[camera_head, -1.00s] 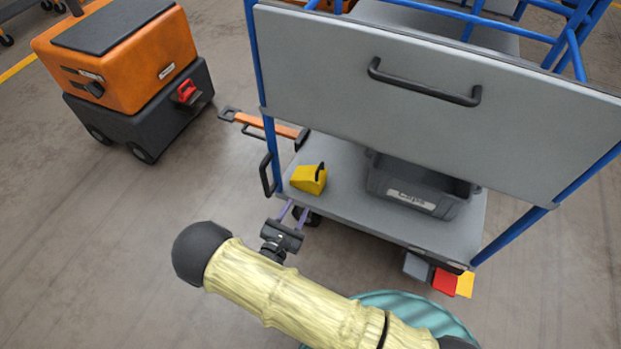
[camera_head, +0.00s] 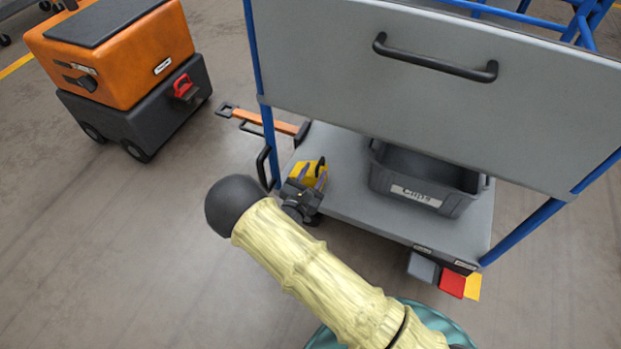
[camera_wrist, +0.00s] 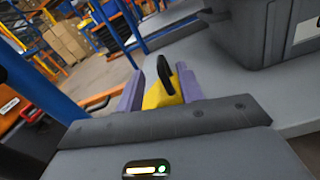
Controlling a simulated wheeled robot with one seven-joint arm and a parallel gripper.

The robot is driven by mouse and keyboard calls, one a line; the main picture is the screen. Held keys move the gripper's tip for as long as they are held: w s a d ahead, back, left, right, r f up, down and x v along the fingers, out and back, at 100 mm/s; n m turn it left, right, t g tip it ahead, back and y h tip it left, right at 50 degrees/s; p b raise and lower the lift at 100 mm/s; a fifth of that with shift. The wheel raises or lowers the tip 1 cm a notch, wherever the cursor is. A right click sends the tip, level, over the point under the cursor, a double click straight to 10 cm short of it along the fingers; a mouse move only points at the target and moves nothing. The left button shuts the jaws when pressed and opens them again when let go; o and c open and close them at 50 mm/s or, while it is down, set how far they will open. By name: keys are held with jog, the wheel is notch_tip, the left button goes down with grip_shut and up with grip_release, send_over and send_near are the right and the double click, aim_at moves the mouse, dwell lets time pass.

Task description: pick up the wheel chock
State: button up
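The wheel chock (camera_head: 313,171) is a yellow wedge with a black handle on the lower shelf (camera_head: 345,199) of the blue-framed cart. My gripper (camera_head: 306,177) is at the shelf's left front corner, reaching the chock. In the wrist view the chock (camera_wrist: 163,93) lies between the two purple fingers of my gripper (camera_wrist: 160,92), one on each side. The fingers are apart. I cannot tell whether they touch the chock, and its lower part is hidden by the gripper body.
A grey bin labelled "Clips" (camera_head: 425,182) stands right of the chock. A grey panel with a black handle (camera_head: 435,60) rises above the shelf. A black side handle (camera_head: 264,168) and blue post are close left. Coloured pedals (camera_head: 451,284) sit below. An orange tugger (camera_head: 115,60) stands left.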

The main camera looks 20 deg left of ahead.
jog(key=shift+w, duration=0.1)
jog(key=w+b, duration=0.3)
jog(key=w, duration=0.1)
jog(key=shift+w+d+f+b, duration=0.1)
jog(key=shift+d+f+b, duration=0.05)
jog(key=shift+d+b, duration=0.15)
jog(key=shift+w+r, duration=0.2)
jog(key=shift+w, duration=0.25)
grip_shut()
dwell(1.4)
